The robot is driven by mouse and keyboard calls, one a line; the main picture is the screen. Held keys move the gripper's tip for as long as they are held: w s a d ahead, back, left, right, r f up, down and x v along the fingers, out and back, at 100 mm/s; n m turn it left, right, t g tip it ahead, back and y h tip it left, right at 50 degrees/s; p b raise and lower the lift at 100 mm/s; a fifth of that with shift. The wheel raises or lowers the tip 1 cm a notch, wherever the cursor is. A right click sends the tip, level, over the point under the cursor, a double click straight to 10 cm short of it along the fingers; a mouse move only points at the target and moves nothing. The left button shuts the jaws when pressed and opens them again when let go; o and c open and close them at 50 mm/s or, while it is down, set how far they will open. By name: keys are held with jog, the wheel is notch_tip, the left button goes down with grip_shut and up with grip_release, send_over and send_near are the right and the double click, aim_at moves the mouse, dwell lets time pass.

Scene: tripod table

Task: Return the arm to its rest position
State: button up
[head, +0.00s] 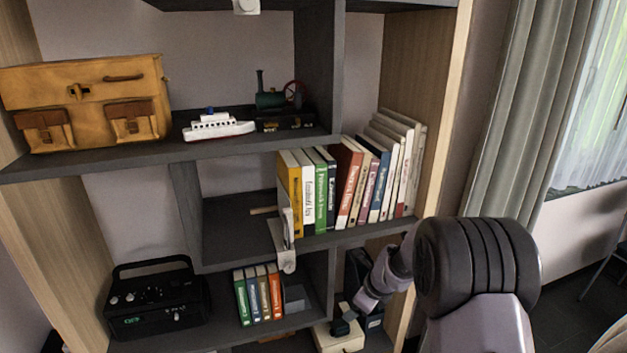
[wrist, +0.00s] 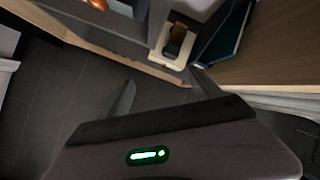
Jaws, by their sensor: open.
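My gripper (wrist: 163,92) is open, with its two dark fingers spread and nothing between them in the wrist view. Past the fingertips is dark floor, with the edge of the shelf unit above it. In the head view my arm (head: 372,288) reaches in from the lower right. It runs down and left in front of the lower right shelf. The gripper end is small and dark there, so its fingers are hard to make out.
The shelf unit (head: 240,146) holds books (head: 320,190), a toy ship (head: 217,127) and a black radio (head: 155,300). A curtain (head: 515,110) hangs at right.

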jog(key=s+a+r+n, duration=0.1)
jog(key=s+r+n, duration=0.4)
jog(key=r, duration=0.4)
jog(key=s+a+r+n, duration=0.1)
jog(key=s+r+n, duration=0.2)
jog(key=s+r, duration=0.5)
jog(key=s+r+n, duration=0.3)
jog(key=s+n, duration=0.3)
jog(key=s, duration=0.5)
jog(key=s+r+n+t, duration=0.1)
jog(key=s+r+n, duration=0.2)
jog(key=s, duration=0.9)
jog(key=n, duration=0.3)
jog(key=shift+s+n, duration=0.2)
jog(key=shift+n, duration=0.2)
jog(key=shift+d, duration=0.1)
